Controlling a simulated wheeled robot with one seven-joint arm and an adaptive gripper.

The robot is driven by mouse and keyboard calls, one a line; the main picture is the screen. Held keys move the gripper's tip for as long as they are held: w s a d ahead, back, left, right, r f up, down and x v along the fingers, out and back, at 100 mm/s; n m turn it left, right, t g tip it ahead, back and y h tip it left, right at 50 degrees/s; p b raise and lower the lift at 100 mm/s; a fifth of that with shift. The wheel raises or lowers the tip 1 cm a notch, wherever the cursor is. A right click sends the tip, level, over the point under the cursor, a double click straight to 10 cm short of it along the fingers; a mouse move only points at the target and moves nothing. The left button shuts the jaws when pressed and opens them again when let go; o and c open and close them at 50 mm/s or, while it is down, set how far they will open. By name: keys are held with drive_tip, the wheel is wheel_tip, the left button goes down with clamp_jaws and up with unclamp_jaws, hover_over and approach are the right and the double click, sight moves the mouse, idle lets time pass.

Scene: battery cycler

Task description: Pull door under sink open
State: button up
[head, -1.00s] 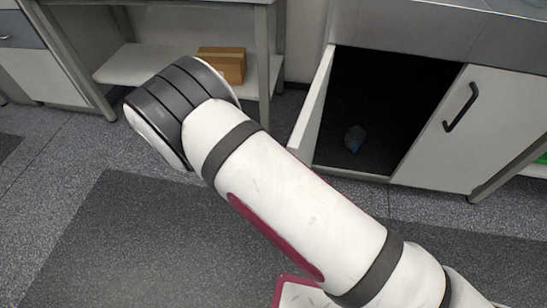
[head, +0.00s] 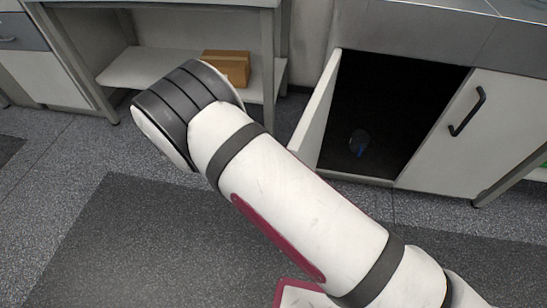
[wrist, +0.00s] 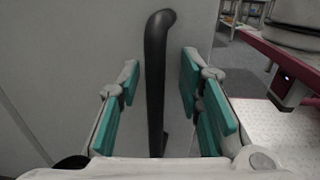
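The left cabinet door (head: 316,115) under the sink stands swung out, and the dark cabinet inside (head: 385,105) shows in the head view. The door's pale face (wrist: 60,70) fills the left of the wrist view. Its black bar handle (wrist: 155,85) stands between the teal fingers of my gripper (wrist: 160,85). Gaps show on both sides of the handle, so the gripper is open around it and not clamped. In the head view my arm hides the gripper and the handle.
A small dark bluish object (head: 359,142) lies inside the cabinet. The right cabinet door (head: 460,140) is shut and has a black handle. A cardboard box (head: 228,67) sits on a low shelf at the back left. Open floor lies at the lower left.

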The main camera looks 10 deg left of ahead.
wheel_tip(320, 180, up, 10)
idle(0.6)
drive_tip(key=shift+a, duration=0.1)
